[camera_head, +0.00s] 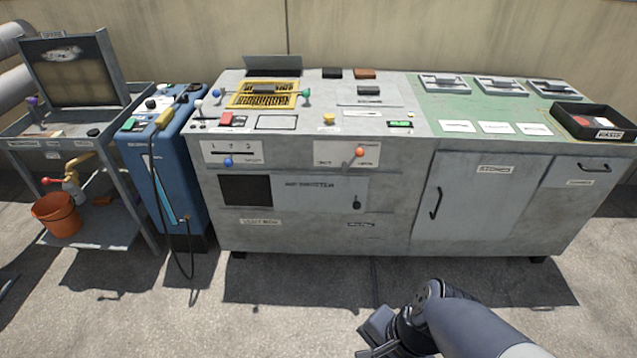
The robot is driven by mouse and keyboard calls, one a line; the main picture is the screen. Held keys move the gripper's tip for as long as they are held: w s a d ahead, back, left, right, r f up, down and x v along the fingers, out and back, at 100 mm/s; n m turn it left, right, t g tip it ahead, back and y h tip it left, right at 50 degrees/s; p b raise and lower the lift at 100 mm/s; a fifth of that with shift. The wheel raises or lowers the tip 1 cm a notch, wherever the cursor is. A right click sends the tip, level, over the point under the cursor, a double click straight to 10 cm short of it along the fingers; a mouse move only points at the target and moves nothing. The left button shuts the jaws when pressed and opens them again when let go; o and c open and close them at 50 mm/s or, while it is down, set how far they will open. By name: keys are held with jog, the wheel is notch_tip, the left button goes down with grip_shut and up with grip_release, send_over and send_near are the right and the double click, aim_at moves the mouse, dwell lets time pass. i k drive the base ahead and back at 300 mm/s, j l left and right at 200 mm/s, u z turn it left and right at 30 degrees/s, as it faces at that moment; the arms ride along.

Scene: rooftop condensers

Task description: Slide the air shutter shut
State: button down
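The air shutter (315,190) is a grey sliding plate on the front of the grey cabinet, with a label that seems to read "AIR SHUTTER". A dark knob or handle (357,202) sits near its right end. To the left of the plate a dark rectangular opening (245,190) is uncovered. My gripper (368,335) is low in the picture, in front of the cabinet and well apart from the shutter. Its fingers are small and dark, and I cannot tell whether they are open.
Above the shutter are a blue-knobbed slider (228,161) and an orange-knobbed lever (359,152). A cupboard door with a black handle (436,203) is to the right. A blue unit (165,165) with a hanging hose stands left. The floor in front is clear.

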aim_at(337, 194)
jog(key=i+j+u, duration=0.2)
jog(key=i+j, duration=0.2)
jog(key=j, duration=0.15)
jog(key=i+j+u, duration=0.25)
jog(key=i+j, duration=0.15)
jog(key=j, duration=0.15)
